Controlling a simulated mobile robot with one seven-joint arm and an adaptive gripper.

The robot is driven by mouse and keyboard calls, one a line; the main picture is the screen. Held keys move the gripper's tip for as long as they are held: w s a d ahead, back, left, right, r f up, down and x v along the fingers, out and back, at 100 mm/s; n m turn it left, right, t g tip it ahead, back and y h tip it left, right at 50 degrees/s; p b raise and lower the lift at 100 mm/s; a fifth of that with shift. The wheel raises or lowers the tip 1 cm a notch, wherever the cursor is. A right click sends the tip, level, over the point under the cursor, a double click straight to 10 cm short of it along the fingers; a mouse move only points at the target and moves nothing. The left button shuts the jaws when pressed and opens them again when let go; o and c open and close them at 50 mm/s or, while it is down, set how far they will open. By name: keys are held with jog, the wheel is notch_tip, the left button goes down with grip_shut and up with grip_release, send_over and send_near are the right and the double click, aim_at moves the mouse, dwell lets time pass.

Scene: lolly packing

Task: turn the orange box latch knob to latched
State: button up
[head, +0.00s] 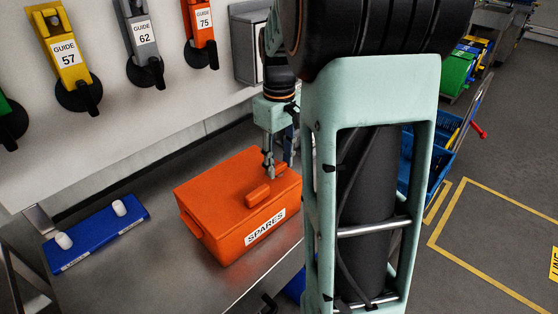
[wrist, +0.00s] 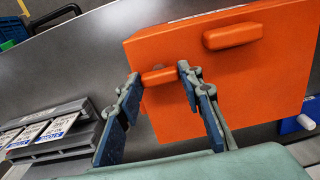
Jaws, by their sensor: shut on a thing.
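The orange box (head: 225,210), labelled SPARES, sits on the grey metal table with its lid closed. A long orange handle (head: 257,194) stands on the lid; it also shows in the wrist view (wrist: 233,35). The orange latch knob (wrist: 160,76) is a small bar near the lid's edge in the wrist view. My gripper (wrist: 158,75) points down at the lid with its two fingertips at either end of the knob, shut on it. In the head view my gripper (head: 279,172) partly hides the knob.
A blue tray (head: 97,232) with two white knobs lies left of the box. Guide tools (head: 145,50) hang on the wall behind. A grey holder with cards (wrist: 50,130) is at left in the wrist view. The table (head: 165,268) is bare in front of the box.

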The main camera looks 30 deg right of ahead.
aim_at(279, 165)
dwell(0.3)
jog(key=o, duration=1.2)
jog(key=shift+c, duration=0.2)
notch_tip(279, 165, up, 12)
